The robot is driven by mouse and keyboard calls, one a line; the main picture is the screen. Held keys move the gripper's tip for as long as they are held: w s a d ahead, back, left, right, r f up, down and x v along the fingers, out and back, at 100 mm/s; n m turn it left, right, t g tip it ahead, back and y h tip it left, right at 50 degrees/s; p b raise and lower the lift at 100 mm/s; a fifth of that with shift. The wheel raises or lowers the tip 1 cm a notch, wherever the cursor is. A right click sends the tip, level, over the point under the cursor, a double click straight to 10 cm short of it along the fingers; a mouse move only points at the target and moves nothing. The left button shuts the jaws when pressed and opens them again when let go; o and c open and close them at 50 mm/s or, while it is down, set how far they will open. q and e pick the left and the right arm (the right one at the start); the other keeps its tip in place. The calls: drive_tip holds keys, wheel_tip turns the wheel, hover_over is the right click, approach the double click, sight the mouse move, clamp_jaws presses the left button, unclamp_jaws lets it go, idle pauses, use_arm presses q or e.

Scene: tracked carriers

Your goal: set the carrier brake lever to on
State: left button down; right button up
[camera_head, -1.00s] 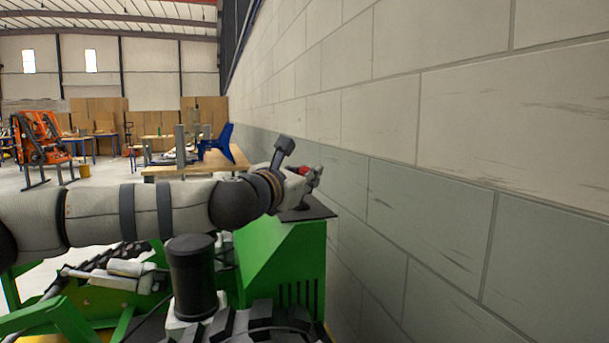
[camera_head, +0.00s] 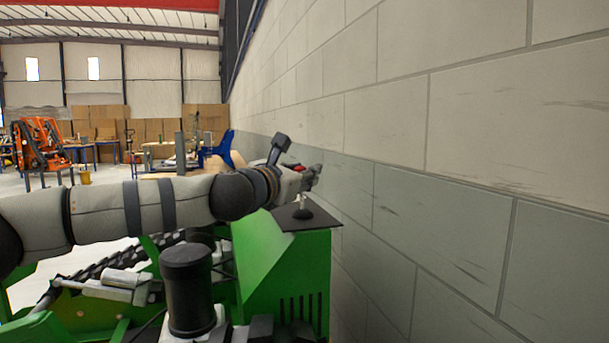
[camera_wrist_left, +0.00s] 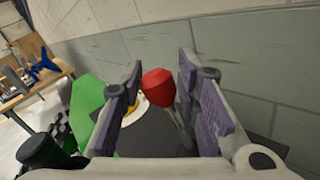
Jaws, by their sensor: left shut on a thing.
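The brake lever has a red knob (camera_wrist_left: 158,87), which shows between the two fingers in the left wrist view. In the head view, the lever's dark base (camera_head: 303,211) rises from a black plate (camera_head: 285,219) on top of a green carrier housing (camera_head: 285,262). My left gripper (camera_head: 313,176) is above the plate, close to the block wall, and shut on the knob; it also shows in the left wrist view (camera_wrist_left: 160,95). The gripper hides most of the lever in the head view. On and off marks cannot be read. My right gripper is out of view.
A pale block wall (camera_head: 450,150) runs close along the right side of the carrier. A wooden workbench (camera_head: 165,175) with a blue object (camera_head: 222,150) stands behind. An orange machine (camera_head: 38,145) is far left.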

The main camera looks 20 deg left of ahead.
use_arm(q)
drive_tip(key=shift+w+a+f, duration=0.2)
drive_tip(key=shift+w+a, duration=0.2)
drive_tip(key=shift+a, duration=0.25)
drive_tip(key=shift+w+a+f, duration=0.2)
drive_tip(key=shift+w+f, duration=0.05)
drive_tip(key=shift+f, duration=0.15)
idle(0.5)
drive_tip(key=c, duration=1.5)
unclamp_jaws()
drive_tip(key=shift+o, duration=0.5)
drive_tip(key=shift+a, duration=0.1)
drive_tip(key=shift+d+r, duration=0.25)
